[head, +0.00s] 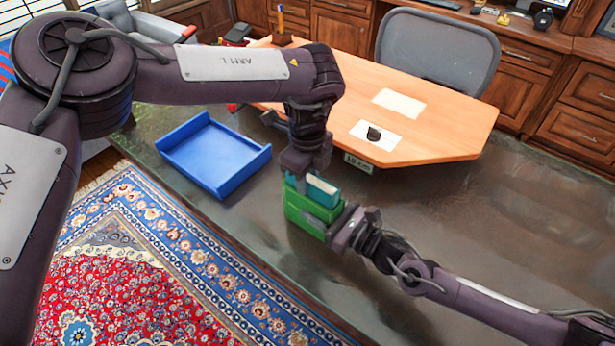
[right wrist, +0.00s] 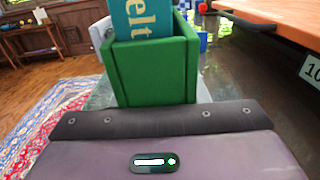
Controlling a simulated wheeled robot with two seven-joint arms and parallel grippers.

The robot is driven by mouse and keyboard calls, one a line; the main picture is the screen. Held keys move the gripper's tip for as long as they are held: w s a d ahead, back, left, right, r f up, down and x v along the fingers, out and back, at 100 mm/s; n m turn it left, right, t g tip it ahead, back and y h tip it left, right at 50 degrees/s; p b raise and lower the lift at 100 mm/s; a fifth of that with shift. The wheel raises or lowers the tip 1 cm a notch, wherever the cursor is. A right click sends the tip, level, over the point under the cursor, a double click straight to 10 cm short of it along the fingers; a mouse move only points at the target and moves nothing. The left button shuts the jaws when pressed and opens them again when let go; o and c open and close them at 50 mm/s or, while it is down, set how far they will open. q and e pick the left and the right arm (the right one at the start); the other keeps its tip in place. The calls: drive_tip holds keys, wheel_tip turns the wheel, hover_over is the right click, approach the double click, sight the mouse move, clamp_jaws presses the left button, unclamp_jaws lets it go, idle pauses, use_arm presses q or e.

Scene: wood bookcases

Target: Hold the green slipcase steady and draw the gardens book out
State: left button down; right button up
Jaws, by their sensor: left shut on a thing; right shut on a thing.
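The green slipcase (head: 312,217) stands on the dark desk, and its wall fills the middle of the right wrist view (right wrist: 155,78). A teal book (head: 322,190) sticks up out of its open top; in the right wrist view the book (right wrist: 143,20) shows pale letters "elt". The rest of its title is hidden, so I cannot read whether it is the gardens book. My left gripper (head: 299,174) comes down from above and is shut on a book at the slipcase's top; its fingertips are partly hidden. My right gripper (head: 340,228) is shut on the slipcase's right side.
An empty blue tray (head: 213,157) lies on the desk to the left. A raised wooden desktop (head: 430,130) with papers stands behind the slipcase, its edge close to my left wrist. The dark desk (head: 440,215) is clear to the right. A patterned rug lies in front.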

use_arm(q)
drive_tip(key=shift+r, duration=0.1)
drive_tip(key=shift+r, duration=2.05)
use_arm(e)
drive_tip(key=shift+f, duration=0.1)
use_arm(q)
drive_tip(key=shift+r, duration=1.8)
drive_tip(key=shift+r, duration=0.1)
wheel_tip(320, 180, up, 7)
drive_tip(key=shift+r, duration=0.1)
use_arm(e)
drive_tip(key=o, duration=1.1)
